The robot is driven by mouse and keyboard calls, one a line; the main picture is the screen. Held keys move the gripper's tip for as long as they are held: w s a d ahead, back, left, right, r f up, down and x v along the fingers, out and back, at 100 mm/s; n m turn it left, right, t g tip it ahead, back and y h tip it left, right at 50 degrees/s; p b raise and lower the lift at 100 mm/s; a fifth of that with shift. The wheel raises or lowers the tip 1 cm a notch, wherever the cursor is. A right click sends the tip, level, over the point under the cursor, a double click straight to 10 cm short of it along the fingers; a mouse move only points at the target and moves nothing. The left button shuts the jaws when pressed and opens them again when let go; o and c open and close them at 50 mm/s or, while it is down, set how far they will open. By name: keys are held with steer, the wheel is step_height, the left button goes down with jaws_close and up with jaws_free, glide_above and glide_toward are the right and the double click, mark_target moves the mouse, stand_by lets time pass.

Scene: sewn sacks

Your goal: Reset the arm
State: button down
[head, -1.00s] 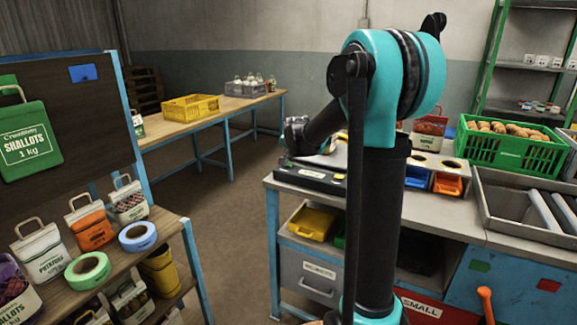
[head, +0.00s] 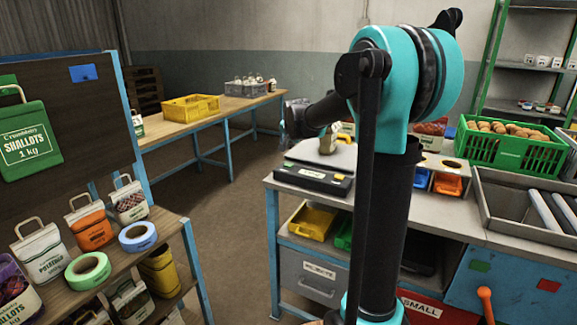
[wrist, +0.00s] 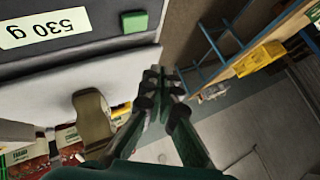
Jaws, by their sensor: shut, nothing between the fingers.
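My gripper (wrist: 163,98) is in the wrist view with its dark fingers together and nothing between them. It hangs in the air beside the edge of the grey workbench (head: 440,216). In the head view my arm rises at the centre and bends left, and its dark end shows at the bench's left side; the fingers are too small to make out there.
A black scale (head: 312,179) sits at the bench's left end; its display reads 530 g (wrist: 30,29). A green crate of potatoes (head: 512,149) is at right. A back table holds a yellow crate (head: 191,108). Sacks and tape rolls fill the left shelf (head: 165,228). Floor between is clear.

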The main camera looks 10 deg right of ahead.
steer(key=s+d+f+n+g, duration=0.1)
steer(key=s+f+n, duration=0.2)
steer(key=s+f, duration=0.4)
steer(key=s+d+f+n+g, duration=0.1)
steer(key=s+f, duration=0.6)
steer(key=s, duration=1.3)
steer(key=s+d+f+n+g, duration=0.2)
steer(key=s+f+n, duration=0.3)
steer(key=s, duration=0.9)
step_height(320, 180, down, 3)
steer(key=shift+r+g, duration=0.1)
steer(key=shift+g, duration=0.4)
steer(key=shift+w, duration=0.1)
